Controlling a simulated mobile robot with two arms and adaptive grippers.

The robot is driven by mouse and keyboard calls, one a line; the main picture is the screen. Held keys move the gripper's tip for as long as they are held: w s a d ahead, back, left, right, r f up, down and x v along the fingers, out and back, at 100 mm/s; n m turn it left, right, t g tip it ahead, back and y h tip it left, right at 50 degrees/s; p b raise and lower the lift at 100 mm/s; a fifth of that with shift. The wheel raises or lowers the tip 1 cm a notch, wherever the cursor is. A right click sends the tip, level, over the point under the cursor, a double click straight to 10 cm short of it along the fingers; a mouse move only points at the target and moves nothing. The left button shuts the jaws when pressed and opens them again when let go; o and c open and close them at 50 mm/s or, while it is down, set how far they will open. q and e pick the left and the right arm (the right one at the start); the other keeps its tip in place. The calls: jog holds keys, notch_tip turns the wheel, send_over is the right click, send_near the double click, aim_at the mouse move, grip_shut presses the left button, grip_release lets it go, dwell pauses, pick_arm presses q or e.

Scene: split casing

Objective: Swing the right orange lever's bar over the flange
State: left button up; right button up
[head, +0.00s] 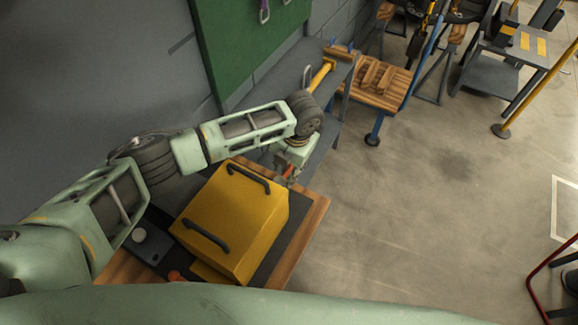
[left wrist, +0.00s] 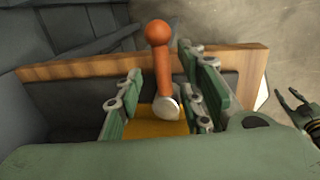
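The yellow casing (head: 239,223) with two black handles lies on a wood-edged table. The right orange lever (head: 288,172) is at its far end, partly hidden by my left gripper (head: 287,173). In the left wrist view the lever (left wrist: 163,70) has a round orange knob and a light pivot at its foot. It stands between the fingers of my left gripper (left wrist: 163,95), which are apart, with gaps seen on both sides. Another orange knob (head: 175,276) shows at the casing's near end. A small dark two-pronged claw, apparently my right gripper (left wrist: 293,103), shows with spread prongs.
The table's wooden edge (head: 309,232) runs along the right of the casing. A grey bench (head: 285,80) and wall stand behind. A wooden-topped stand (head: 380,85) is farther back. The floor (head: 430,220) to the right is clear.

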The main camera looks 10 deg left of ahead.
pick_arm(q)
jog(key=shift+d, duration=0.1)
dwell(0.4)
jog(key=shift+d+r, duration=0.15)
jog(key=shift+r, duration=0.35)
notch_tip(320, 180, up, 11)
jog(key=d, duration=0.1)
jog(key=shift+s+d, duration=0.2)
jog(key=shift+s, duration=0.25)
jog(key=shift+f, duration=0.1)
